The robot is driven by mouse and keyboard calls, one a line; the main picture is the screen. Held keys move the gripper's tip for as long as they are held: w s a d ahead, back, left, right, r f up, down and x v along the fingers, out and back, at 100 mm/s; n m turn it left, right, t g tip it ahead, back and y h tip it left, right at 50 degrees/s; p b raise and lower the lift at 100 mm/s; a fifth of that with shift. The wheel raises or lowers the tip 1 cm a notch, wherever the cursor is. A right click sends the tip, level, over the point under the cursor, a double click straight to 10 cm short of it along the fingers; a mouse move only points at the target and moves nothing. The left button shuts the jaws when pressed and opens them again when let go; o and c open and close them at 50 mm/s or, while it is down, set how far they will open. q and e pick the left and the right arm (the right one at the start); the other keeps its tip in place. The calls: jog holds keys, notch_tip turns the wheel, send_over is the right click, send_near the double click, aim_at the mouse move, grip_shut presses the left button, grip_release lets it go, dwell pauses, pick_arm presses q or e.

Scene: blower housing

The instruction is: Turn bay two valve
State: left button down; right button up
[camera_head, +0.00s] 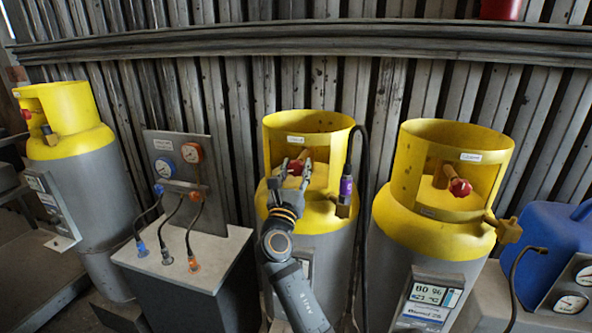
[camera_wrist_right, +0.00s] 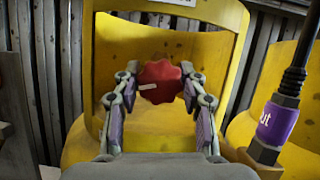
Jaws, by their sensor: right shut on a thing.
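The middle yellow-topped grey cylinder (camera_head: 331,226) stands against the slatted wall. Its red valve knob (camera_head: 296,168) sits inside the yellow collar opening. My right gripper (camera_head: 291,170) reaches into that opening from the front. In the right wrist view, the red knob (camera_wrist_right: 160,82), with a pale mark on its left, is between the two fingertips (camera_wrist_right: 160,88), which are shut on its sides. The fingers partly hide the knob in the head view. My left gripper is in neither view.
A black hose with a purple connector (camera_head: 346,186) hangs at the cylinder's right side. Another yellow-topped cylinder (camera_head: 433,228) with a red knob (camera_head: 460,187) stands to the right, and one (camera_head: 75,150) at far left. A gauge box (camera_head: 190,262) stands left; a blue case (camera_head: 545,250) right.

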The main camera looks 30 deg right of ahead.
jog(key=shift+f+m+b, duration=0.15)
jog(key=shift+m+b, duration=0.3)
jog(key=shift+m, duration=0.05)
jog(key=m+g+h+b, duration=0.1)
jog(key=m+g+b, duration=0.1)
jog(key=m+b, duration=0.1)
jog(key=m+g+h+b, duration=0.1)
jog(key=m+b, duration=0.2)
jog(key=m, duration=0.2)
jog(key=shift+g, duration=0.4)
jog(key=m+g+b, duration=0.1)
jog(key=m, duration=0.2)
jog(key=m+g+b, duration=0.1)
jog(key=m+b, duration=0.1)
jog(key=m, duration=0.1)
jog(key=shift+g+h, duration=0.4)
jog(key=m+g, duration=0.1)
jog(key=m, duration=0.1)
jog(key=shift+m+b, duration=0.3)
jog(key=m, duration=0.1)
jog(key=m+g, duration=0.1)
jog(key=m, duration=0.1)
jog(key=shift+r+y, duration=0.2)
jog(key=shift+y, duration=0.1)
jog(key=m+y, duration=0.1)
jog(key=m, duration=0.1)
jog(key=shift+m+g, duration=0.3)
jog(key=shift+g, duration=0.1)
jog(key=shift+m+y, duration=0.6)
jog(key=shift+m, duration=1)
